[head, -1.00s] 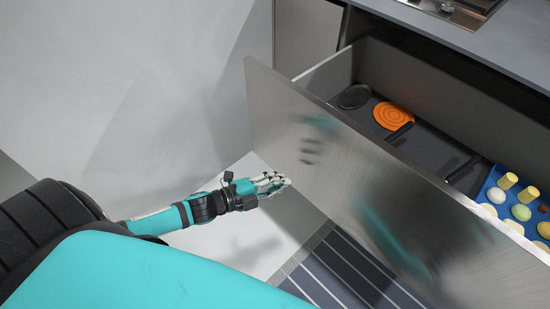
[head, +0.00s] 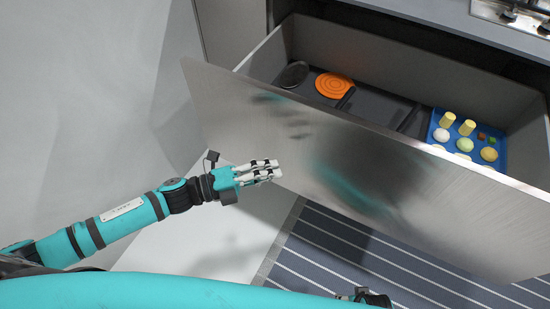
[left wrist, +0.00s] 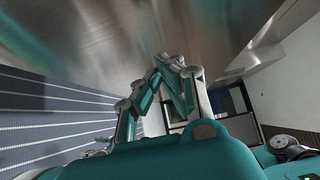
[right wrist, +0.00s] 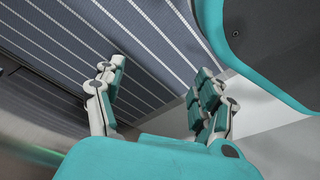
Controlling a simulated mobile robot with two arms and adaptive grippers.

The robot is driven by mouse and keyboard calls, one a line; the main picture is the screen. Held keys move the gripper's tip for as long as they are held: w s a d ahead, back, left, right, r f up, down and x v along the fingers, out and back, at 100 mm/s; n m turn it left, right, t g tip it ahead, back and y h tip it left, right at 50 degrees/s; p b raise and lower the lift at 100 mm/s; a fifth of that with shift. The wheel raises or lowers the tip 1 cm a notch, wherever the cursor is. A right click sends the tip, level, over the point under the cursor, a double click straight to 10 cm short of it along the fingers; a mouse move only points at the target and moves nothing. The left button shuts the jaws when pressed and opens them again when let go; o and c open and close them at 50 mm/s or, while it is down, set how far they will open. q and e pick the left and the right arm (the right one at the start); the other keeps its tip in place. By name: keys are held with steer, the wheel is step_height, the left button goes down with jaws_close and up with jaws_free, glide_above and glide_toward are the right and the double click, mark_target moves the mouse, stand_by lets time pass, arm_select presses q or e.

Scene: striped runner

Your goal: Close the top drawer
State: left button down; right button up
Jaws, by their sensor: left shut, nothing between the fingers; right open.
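The top drawer (head: 400,165) is pulled well out from the counter, its brushed steel front facing me. My left gripper (head: 272,171) is in front of the drawer front, left of its middle, with its fingers together and empty. Whether the fingertips touch the steel I cannot tell. The left wrist view shows those fingers (left wrist: 178,75) close below the shiny drawer front (left wrist: 100,30). My right gripper (right wrist: 160,95) is open and empty in its wrist view, above the striped runner. In the head view only a dark bit of the right hand shows at the bottom edge.
In the drawer lie an orange disc (head: 335,85), a dark round disc (head: 292,75) and a blue tray (head: 437,125) with several small coloured pieces. The grey counter (head: 440,18) is above. The striped runner (head: 340,250) covers the floor below. A pale wall (head: 80,90) stands at left.

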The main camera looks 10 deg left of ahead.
mark_target(295, 155)
arm_select(q)
steer(key=w, duration=0.3)
steer(key=shift+w+d, duration=0.2)
steer(key=shift+d, duration=0.15)
steer(key=shift+w, duration=0.1)
